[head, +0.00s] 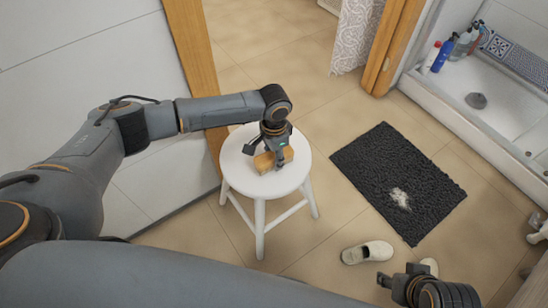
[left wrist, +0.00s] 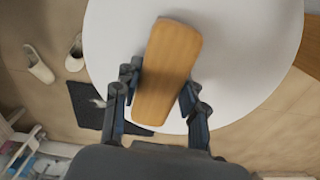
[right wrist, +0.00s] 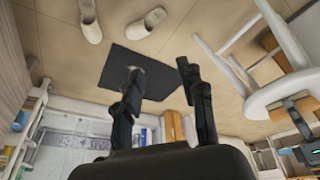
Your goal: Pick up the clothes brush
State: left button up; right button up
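The clothes brush (head: 265,162), a tan wooden block, lies on the round white stool seat (head: 235,172). In the left wrist view the brush (left wrist: 168,70) lies slanted between the two fingers of my left gripper (left wrist: 158,90). The fingers are spread, one on each side, very close to its edges; I cannot tell whether they touch it. In the head view my left gripper (head: 270,153) is over the seat and hides part of the brush. My right gripper (right wrist: 160,72) is open and empty, away from the stool.
A dark mat (head: 395,180) lies on the floor right of the stool. Slippers (head: 367,252) lie in front of the mat. A shower tray (head: 495,105) with bottles (head: 443,52) on its edge is at the upper right. A wooden door frame (head: 190,45) stands behind the stool.

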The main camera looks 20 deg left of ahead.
aim_at(273, 157)
pick_arm(q)
jog(key=shift+c, duration=0.3)
jog(key=shift+r, duration=0.4)
jog(key=r+p, duration=0.1)
jog(key=r, duration=0.1)
jog(key=s+r+p, duration=0.1)
jog(key=r, duration=0.1)
jog(key=s+a+r+p, duration=0.2)
jog(key=s+r+p, duration=0.2)
jog(key=s+r, duration=0.4)
jog(key=shift+s+p, duration=0.4)
jog(key=shift+s, duration=2)
pick_arm(e)
notch_tip(273, 157, down, 15)
jog(key=g, duration=0.1)
jog(key=shift+a+r, duration=0.15)
pick_arm(q)
jog(key=shift+r, duration=0.1)
